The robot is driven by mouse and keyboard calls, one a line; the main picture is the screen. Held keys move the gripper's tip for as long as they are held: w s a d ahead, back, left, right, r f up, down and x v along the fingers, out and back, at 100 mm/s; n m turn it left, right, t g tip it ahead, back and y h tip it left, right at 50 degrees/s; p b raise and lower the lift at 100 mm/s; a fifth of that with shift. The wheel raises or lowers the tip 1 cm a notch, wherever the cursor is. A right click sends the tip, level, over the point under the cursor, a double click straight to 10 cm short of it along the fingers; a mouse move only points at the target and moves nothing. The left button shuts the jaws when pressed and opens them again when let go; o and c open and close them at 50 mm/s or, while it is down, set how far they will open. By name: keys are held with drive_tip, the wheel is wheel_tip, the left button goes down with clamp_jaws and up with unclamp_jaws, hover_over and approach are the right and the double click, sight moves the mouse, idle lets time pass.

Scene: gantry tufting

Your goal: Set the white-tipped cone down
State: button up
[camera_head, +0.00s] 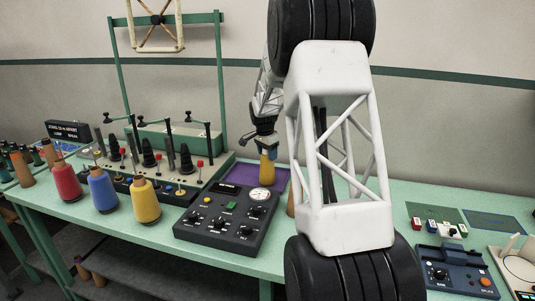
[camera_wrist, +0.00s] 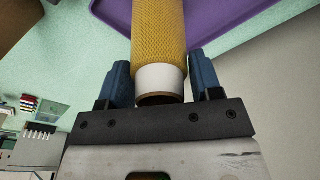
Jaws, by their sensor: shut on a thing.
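The white-tipped cone (camera_head: 267,170) is wound with yellow yarn. In the wrist view its white tip (camera_wrist: 158,77) sits between the blue fingers of my gripper (camera_wrist: 159,88), and the yellow body (camera_wrist: 158,35) stretches away from them. My gripper (camera_head: 264,144) is shut on the tip end and points down, with the cone hanging upright below it. The cone is at the right part of a purple tray (camera_head: 284,178), which also shows in the wrist view (camera_wrist: 225,22). I cannot tell whether its base touches the tray.
A dark control box (camera_head: 228,222) with knobs and a gauge stands in front of the tray. Red (camera_head: 66,182), blue (camera_head: 101,190) and another yellow cone (camera_head: 144,201) stand to the left. A rack with dark spindles (camera_head: 160,150) is behind.

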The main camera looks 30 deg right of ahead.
drive_tip(key=o, duration=1.1)
drive_tip(key=shift+f, duration=0.1)
drive_tip(key=r, duration=0.4)
drive_tip(key=a+r, duration=0.1)
drive_tip(key=r, duration=0.7)
drive_tip(key=shift+s+a+r, duration=0.1)
drive_tip(key=shift+s+a, duration=0.05)
drive_tip(key=shift+a, duration=0.1)
drive_tip(key=shift+s, duration=0.1)
